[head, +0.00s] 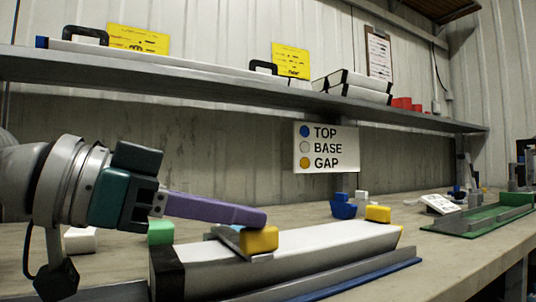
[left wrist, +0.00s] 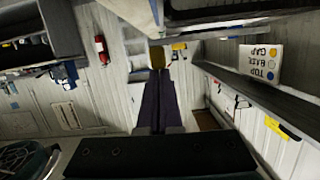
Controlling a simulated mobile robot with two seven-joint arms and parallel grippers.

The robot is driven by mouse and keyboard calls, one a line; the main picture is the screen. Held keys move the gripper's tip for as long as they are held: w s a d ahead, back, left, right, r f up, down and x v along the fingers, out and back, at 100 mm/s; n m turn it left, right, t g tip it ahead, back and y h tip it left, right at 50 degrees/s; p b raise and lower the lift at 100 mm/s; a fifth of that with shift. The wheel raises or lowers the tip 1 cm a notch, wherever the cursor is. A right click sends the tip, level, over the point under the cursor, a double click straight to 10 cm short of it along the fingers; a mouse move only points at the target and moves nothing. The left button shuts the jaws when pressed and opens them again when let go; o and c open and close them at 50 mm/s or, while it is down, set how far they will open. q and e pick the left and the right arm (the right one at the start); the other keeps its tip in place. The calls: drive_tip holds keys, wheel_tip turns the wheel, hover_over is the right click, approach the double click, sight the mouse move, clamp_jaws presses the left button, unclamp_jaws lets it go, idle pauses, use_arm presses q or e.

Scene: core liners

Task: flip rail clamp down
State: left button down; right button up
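A long white core liner (head: 310,249) with a black end lies in a grey rail with a blue edge on the bench. A rail clamp, a grey plate with a yellow block (head: 258,240), sits at the liner's near part. A second yellow block (head: 378,213) is at the far end. My left gripper (head: 262,217) comes in from the left; its purple fingers lie together, tips just above the near yellow block. Contact cannot be told. In the left wrist view the fingers (left wrist: 158,85) are side by side, with yellow (left wrist: 157,57) just beyond their tips. My right gripper is not in view.
A shelf (head: 250,88) with liners and cases runs above the bench. A sign (head: 326,148) reading TOP, BASE, GAP hangs below it. Green (head: 160,231) and white (head: 81,240) blocks lie behind my left arm.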

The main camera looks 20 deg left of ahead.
use_arm(q)
drive_tip(key=shift+f, duration=0.1)
wheel_tip(320, 180, up, 5)
drive_tip(key=p, duration=0.6)
drive_tip(key=b+v, duration=0.1)
drive_tip(key=v, duration=0.9)
drive_tip(key=shift+f+b, duration=0.3)
drive_tip(key=shift+f, duration=0.05)
